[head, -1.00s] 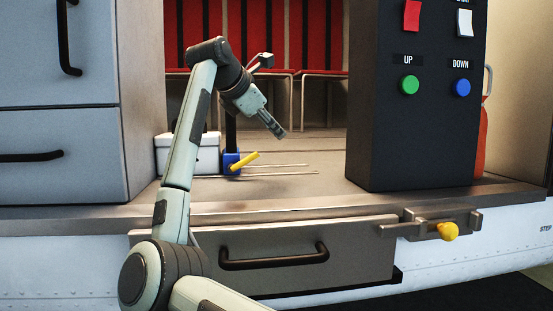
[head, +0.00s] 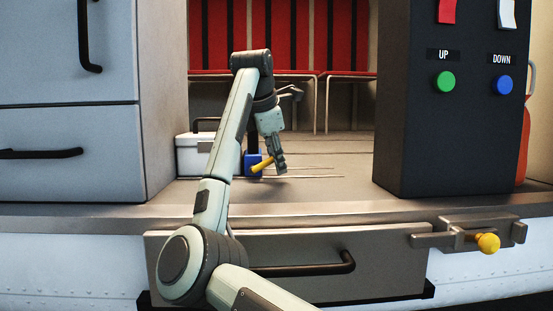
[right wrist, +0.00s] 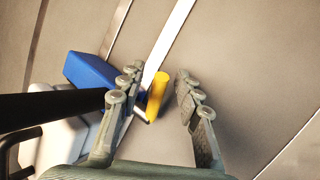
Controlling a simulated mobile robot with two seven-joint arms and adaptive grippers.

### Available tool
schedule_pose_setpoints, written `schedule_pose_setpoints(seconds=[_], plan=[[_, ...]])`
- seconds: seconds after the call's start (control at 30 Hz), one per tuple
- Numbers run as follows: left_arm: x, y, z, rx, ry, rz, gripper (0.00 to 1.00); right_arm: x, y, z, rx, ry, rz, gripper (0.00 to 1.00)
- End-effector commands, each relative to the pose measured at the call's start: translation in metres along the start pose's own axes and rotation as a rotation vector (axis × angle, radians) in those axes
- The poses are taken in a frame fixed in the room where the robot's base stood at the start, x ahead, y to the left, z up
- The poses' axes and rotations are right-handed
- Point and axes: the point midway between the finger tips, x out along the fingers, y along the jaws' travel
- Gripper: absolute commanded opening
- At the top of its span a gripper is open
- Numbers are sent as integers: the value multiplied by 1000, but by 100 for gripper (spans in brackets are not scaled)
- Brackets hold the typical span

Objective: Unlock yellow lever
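The yellow lever (head: 262,165) sticks out from a blue block (head: 252,163) on the hangar deck, at the foot of a dark post. My right gripper (head: 281,166) is right beside the lever and overlaps its right end in the head view. In the right wrist view the lever (right wrist: 157,96) lies between the two fingers of the right gripper (right wrist: 155,100), closer to the left finger. The fingers are apart and there is a gap to the right finger. The blue block (right wrist: 92,70) is behind the left finger. My left gripper does not show.
A white case (head: 193,154) stands left of the block. A dark panel (head: 420,130) with green and blue buttons rises at the right. A drawer (head: 380,276) and a latch with a yellow knob (head: 488,243) are at the front edge. Red seats (head: 350,73) are behind.

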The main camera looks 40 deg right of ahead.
Motion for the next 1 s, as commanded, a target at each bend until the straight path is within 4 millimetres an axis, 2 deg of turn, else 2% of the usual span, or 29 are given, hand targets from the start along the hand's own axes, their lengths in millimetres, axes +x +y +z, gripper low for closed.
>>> schedule_pose_setpoints(seconds=[0.2, 0.4, 0.5, 1.0], plan=[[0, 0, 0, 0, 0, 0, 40, 0, 0, 0, 0, -1, 0, 34], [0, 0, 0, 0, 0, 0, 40, 0, 0, 0, 0, -1, 0, 9], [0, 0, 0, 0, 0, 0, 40, 0, 0, 0, 0, -1, 0, 0], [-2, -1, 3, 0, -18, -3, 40, -1, 0, 0, -9, -13, -4, 0]])
